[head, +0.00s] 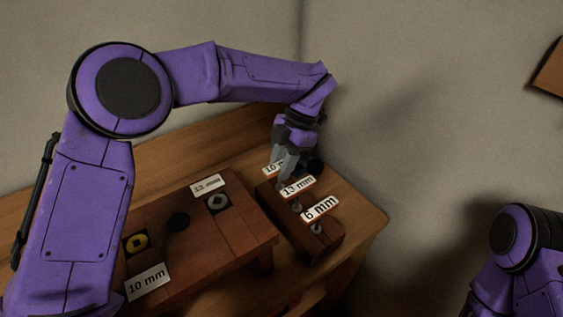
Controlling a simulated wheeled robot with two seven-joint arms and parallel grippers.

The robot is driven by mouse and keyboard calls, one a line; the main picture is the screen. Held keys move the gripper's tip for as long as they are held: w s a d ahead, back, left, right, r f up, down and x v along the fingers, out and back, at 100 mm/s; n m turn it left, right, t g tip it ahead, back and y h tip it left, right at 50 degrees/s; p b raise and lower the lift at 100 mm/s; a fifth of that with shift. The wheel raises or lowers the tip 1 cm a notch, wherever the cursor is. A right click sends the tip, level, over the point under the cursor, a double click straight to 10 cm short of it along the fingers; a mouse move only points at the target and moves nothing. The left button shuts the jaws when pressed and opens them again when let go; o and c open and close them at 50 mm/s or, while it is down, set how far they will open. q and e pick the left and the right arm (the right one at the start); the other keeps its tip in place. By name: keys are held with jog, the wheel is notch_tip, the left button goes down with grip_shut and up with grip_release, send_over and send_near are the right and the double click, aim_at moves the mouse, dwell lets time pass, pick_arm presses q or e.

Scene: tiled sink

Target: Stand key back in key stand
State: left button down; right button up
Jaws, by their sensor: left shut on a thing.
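The key stand (327,247) is a long reddish-brown block near the right end of the wooden table. Labels 10 mm (272,168), 13 mm (298,187) and 6 mm (320,208) show along it. Small grey metal key parts show below the 13 mm and 6 mm labels. My left gripper (282,174) points down over the far end of the stand, beside the 10 mm label, which its fingers partly cover. It is shut on a key that is mostly hidden by the fingers. I cannot tell whether the key touches the stand. My right gripper is out of view.
The wall is close behind.

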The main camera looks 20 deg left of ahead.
pick_arm(q)
jog(key=shift+f, duration=0.3)
jog(key=c, duration=0.8)
grip_release()
jog(key=p+v, duration=0.1)
jog(key=v, duration=0.9)
jog(key=shift+w+r+p, duration=0.1)
jog(key=shift+r+p, duration=0.15)
jog(key=shift+p, duration=0.05)
jog(key=shift+r, duration=0.1)
